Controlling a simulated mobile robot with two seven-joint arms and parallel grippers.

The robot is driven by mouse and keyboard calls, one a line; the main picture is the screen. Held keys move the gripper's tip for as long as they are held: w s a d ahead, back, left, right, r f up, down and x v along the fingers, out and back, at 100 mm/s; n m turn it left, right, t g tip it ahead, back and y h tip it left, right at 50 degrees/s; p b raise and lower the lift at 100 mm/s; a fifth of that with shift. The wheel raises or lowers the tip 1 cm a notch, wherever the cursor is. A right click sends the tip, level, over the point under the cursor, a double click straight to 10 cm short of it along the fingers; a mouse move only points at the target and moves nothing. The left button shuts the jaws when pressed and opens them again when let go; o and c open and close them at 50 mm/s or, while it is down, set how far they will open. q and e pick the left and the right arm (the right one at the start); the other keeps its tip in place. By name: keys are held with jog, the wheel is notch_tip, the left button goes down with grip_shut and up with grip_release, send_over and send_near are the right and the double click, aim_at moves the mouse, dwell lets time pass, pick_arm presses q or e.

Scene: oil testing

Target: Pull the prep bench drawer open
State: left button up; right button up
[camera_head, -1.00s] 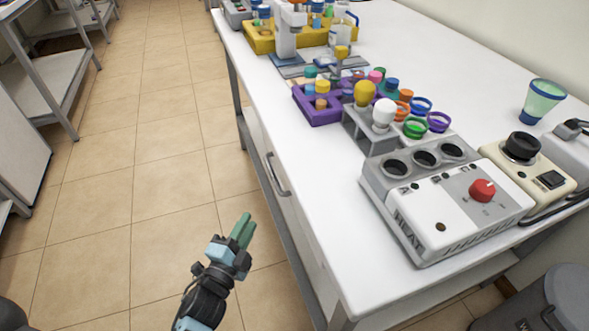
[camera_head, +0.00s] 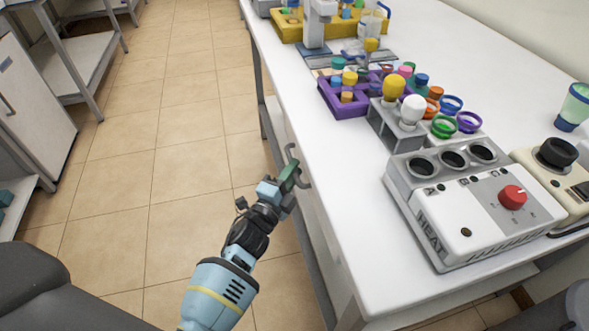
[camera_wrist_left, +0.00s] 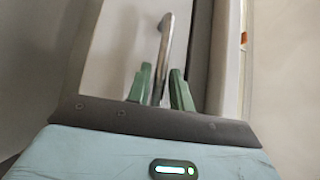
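The prep bench drawer (camera_head: 311,212) is a pale front under the left edge of the white bench top (camera_head: 345,215). It looks closed. Its curved metal handle (camera_head: 304,181) is partly hidden behind my left gripper (camera_head: 289,177) in the head view. In the left wrist view the handle (camera_wrist_left: 164,45) runs up between the two green fingers of my left gripper (camera_wrist_left: 162,80). The fingers are apart, one on each side of the handle, with narrow gaps. A firm hold does not show. My right gripper is not in view.
A white heater block (camera_head: 450,225) with a red knob stands near the bench's front corner. A purple rack (camera_head: 345,108) and several coloured caps stand farther back. The tiled floor (camera_head: 190,165) left of the bench is clear. A shelf rack (camera_head: 90,65) stands at far left.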

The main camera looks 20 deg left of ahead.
pick_arm(q)
jog(key=shift+w+d, duration=0.1)
jog(key=shift+w, duration=0.4)
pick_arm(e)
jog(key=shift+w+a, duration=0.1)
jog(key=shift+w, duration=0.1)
pick_arm(q)
grip_shut()
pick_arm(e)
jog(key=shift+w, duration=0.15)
